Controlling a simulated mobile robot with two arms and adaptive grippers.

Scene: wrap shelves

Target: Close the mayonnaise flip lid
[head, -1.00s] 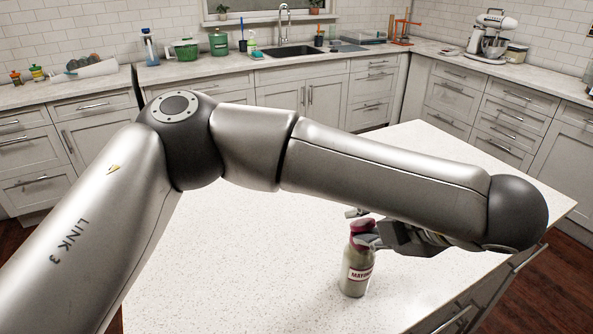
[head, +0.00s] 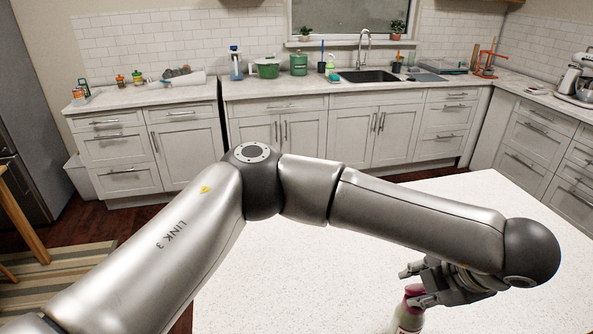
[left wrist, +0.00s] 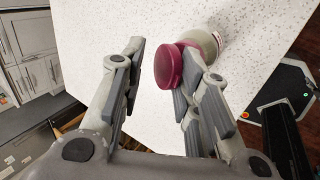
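The mayonnaise bottle (head: 407,320) stands at the lower edge of the head view, its base cut off, with a maroon cap (head: 413,290) on top. In the left wrist view, its pale body (left wrist: 205,43) lies beyond the round maroon lid (left wrist: 168,68), and a maroon cap part (left wrist: 187,44) shows behind the disc. I cannot tell how far the lid stands from the cap. My left gripper (head: 409,286) is at cap height, its fingers apart. In the left wrist view, the lid is between the open fingers (left wrist: 158,62), close to the right finger. My right gripper is not in view.
The bottle is on a white speckled island top (head: 300,265), otherwise clear where visible. Behind are counters with a sink (head: 368,76), a green pot (head: 267,68) and other kitchen items. A fridge (head: 30,120) stands at the left.

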